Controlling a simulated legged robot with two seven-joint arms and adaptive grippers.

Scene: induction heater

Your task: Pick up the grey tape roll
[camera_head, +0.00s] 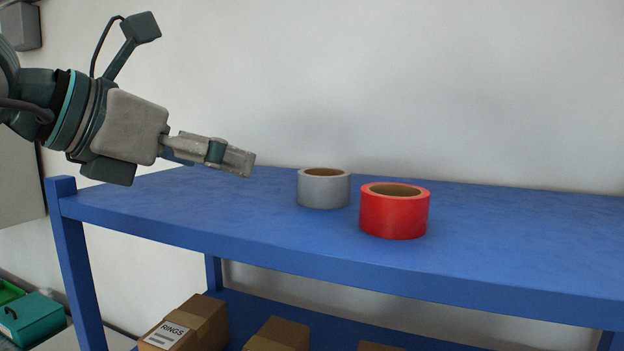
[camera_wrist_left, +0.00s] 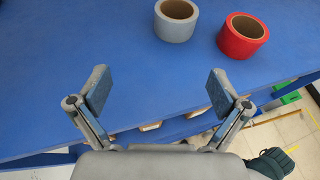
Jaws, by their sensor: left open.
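The grey tape roll (camera_head: 324,190) lies flat on the blue shelf top, with its brown core facing up. It also shows in the left wrist view (camera_wrist_left: 176,26) near the top edge. My left gripper (camera_head: 245,163) is above the shelf, to the left of the grey roll and apart from it. In the left wrist view the gripper (camera_wrist_left: 159,92) has its fingers spread wide with nothing between them. The grey roll lies ahead of the fingertips. My right gripper is not in view.
A red tape roll (camera_head: 394,213) sits close to the grey roll, to its right and nearer the front edge. The blue shelf (camera_head: 160,205) is otherwise clear on top. Cardboard boxes (camera_head: 186,324) stand on the lower level. A white wall is behind.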

